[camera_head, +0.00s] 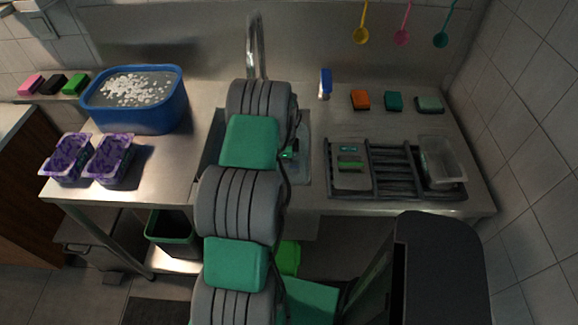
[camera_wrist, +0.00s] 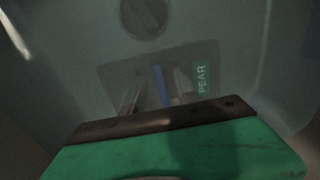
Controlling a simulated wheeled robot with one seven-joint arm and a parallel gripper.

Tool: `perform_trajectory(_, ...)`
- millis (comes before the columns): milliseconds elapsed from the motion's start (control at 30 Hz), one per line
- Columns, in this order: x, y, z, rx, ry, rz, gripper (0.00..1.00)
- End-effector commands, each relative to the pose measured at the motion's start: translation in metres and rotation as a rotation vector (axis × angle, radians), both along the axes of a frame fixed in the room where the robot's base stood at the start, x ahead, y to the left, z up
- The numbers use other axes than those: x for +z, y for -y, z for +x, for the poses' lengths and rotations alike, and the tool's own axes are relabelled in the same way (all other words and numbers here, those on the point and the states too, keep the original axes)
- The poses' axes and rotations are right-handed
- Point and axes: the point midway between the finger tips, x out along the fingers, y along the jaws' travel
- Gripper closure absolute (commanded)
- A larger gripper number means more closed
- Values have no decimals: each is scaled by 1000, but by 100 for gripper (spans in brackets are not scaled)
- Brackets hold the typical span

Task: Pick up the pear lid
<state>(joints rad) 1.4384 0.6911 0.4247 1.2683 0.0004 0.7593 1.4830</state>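The pear lid (camera_wrist: 112,74) lies in the sink basin in the wrist view, a dim translucent panel with a teal "PEAR" label (camera_wrist: 202,79) at its right. It is just beyond my gripper (camera_wrist: 165,120), whose green body and dark bar fill the bottom of that view. Narrow pale, brown and blue shapes show over the middle of the lid; I cannot tell whether they are fingers, reflections or parts of the lid. Whether the gripper touches the lid is unclear. In the head view my arm reaches down into the sink (camera_head: 304,168) and hides the lid.
The round drain (camera_wrist: 145,16) is beyond the lid. The faucet (camera_head: 256,45) stands behind my arm. A blue tub (camera_head: 150,120) and two purple-filled containers (camera_head: 68,158) stand left. A dark rack (camera_head: 392,182) with a clear container (camera_head: 442,160) lies right. A blue bottle (camera_head: 325,84) stands behind.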

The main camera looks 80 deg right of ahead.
Motion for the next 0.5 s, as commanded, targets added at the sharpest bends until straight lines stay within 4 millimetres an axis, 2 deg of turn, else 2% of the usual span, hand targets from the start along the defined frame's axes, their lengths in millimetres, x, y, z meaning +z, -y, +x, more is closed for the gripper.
perform_trajectory(167, 0, 1, 0, 1, 0, -2, 63)
perform_trajectory(500, 0, 0, 0, 1, 0, -1, 91)
